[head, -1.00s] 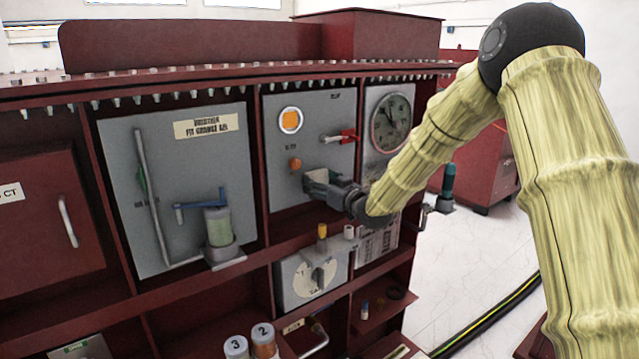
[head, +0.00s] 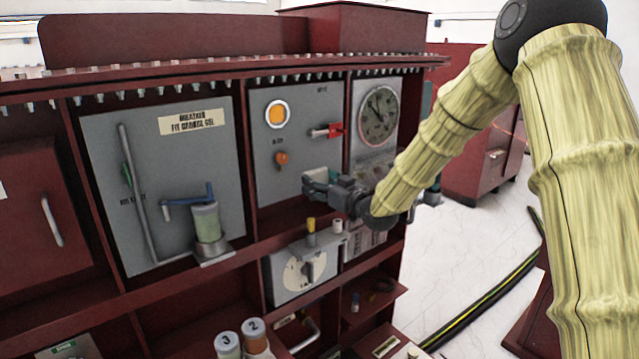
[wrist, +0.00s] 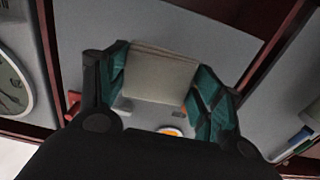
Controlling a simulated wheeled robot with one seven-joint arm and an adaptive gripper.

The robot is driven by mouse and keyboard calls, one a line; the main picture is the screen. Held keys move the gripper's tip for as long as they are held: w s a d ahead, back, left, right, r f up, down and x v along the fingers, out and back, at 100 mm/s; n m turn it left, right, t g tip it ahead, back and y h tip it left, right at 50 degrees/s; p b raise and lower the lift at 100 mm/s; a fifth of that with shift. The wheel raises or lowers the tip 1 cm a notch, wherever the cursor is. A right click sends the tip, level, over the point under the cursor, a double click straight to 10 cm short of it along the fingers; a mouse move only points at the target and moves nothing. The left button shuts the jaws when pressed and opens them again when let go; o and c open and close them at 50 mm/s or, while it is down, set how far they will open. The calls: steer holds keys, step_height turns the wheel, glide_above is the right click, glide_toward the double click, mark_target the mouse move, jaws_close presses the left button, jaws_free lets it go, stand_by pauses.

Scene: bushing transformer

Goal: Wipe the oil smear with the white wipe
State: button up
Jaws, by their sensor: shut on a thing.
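My gripper (head: 316,181) is in front of the grey middle panel (head: 285,185), to the lower right of an orange knob (head: 281,158). In the wrist view my gripper (wrist: 162,82) has its green-padded fingers shut on the white wipe (wrist: 160,75), a pale flat block. The wipe also shows as a small pale patch in the head view (head: 322,173). Whether the wipe touches the panel I cannot tell. I cannot make out the oil smear in either view; the wipe and fingers hide part of the panel.
A red-handled valve (head: 327,131), a round orange window (head: 277,114) and a dial gauge (head: 379,115) are near the gripper. Below is a ledge with a yellow-topped post (head: 311,230) and a dial box (head: 300,275). A breather jar (head: 206,222) stands left. Floor at right is partly open.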

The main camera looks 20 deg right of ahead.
steer(key=shift+v, duration=1.5)
